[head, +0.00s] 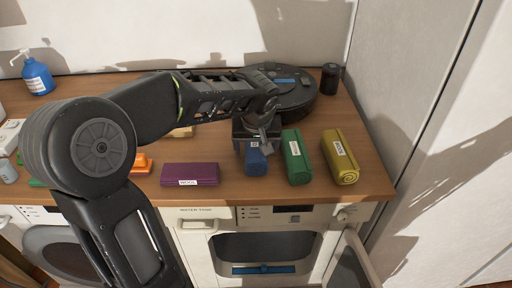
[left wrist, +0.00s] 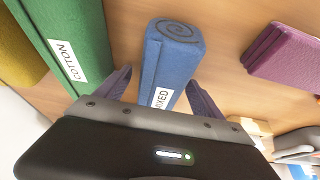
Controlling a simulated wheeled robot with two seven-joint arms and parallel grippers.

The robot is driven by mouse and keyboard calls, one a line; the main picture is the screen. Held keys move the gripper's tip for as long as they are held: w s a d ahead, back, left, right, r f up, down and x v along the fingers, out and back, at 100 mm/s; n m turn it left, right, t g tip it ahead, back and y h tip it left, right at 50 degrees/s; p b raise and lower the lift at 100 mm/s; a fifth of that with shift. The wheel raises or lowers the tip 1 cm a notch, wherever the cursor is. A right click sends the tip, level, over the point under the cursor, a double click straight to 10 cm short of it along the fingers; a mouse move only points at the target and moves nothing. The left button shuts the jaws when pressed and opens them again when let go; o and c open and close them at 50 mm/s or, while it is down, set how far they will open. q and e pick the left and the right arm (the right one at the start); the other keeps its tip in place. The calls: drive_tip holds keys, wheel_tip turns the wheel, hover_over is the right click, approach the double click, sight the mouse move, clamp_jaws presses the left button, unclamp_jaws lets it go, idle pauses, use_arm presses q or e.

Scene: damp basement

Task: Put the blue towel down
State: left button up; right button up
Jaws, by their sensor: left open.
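The blue towel (head: 256,162) is rolled, has a white label, and lies on the wooden counter between the purple and green towels. In the left wrist view the blue towel (left wrist: 172,60) shows its spiral end and a label ending in "IXED". My left gripper (head: 256,143) is above the towel's far part in the head view. In the left wrist view its fingers (left wrist: 160,88) are open, one on each side of the towel, with a gap visible beside it. The gripper hides part of the towel. My right gripper is not in view.
A green towel (head: 297,160) labelled "COTTON" lies close on the right, then a yellow towel (head: 341,160). A purple folded towel (head: 189,175) lies to the left. A round black device (head: 292,95) and a dark cylinder (head: 330,78) stand behind. Below, an appliance door (head: 352,262) hangs open.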

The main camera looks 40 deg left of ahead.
use_arm(q)
drive_tip(key=c, duration=1.5)
drive_tip(key=shift+c, duration=0.2)
wheel_tip(320, 180, up, 10)
drive_tip(key=shift+r, duration=0.1)
idle(0.4)
